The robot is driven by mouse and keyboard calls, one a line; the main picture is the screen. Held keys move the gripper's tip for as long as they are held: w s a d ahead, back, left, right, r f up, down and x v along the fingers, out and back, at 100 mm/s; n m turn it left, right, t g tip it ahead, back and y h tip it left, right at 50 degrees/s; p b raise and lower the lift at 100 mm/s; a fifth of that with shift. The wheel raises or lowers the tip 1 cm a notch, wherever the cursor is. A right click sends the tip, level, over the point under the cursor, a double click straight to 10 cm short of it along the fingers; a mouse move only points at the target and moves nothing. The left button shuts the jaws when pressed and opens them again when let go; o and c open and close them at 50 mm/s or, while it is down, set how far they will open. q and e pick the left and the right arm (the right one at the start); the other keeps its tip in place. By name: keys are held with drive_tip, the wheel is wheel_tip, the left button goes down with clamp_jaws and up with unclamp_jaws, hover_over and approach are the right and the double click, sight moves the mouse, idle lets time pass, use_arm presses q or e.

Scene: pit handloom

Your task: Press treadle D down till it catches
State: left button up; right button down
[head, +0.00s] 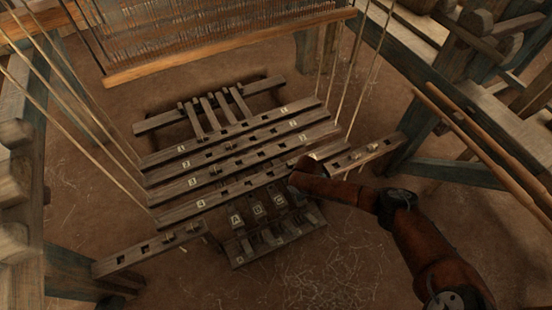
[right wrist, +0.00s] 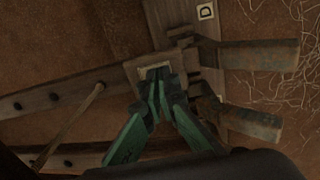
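The treadles stand in a row on the floor, with white letter plates A (head: 236,220), B (head: 258,211) and C (head: 279,201) in the head view. The D plate (right wrist: 206,12) shows at the top of the right wrist view, beside a worn treadle (right wrist: 262,55); in the head view my right arm hides it. A second treadle (right wrist: 240,121) lies below. My right gripper (right wrist: 157,80) has its green fingers together, tips over a wooden block with a pale square. Contact cannot be told. In the head view the gripper (head: 302,182) is mostly hidden. My left gripper is out of view.
Several numbered slotted wooden bars (head: 240,150) lie across the pit just behind the treadles. A side beam (head: 365,152) and cords (head: 365,75) stand to the right. Bare earth (head: 340,265) lies in front.

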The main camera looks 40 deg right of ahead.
drive_tip(key=shift+f, duration=1.95)
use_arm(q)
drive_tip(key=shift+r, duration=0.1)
use_arm(e)
drive_tip(key=shift+r, duration=0.2)
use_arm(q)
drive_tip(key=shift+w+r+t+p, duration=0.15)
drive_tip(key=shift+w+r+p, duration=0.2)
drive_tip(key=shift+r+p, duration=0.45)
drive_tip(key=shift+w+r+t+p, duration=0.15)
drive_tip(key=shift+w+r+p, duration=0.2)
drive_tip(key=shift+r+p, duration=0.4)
use_arm(e)
drive_tip(key=shift+r, duration=2.4)
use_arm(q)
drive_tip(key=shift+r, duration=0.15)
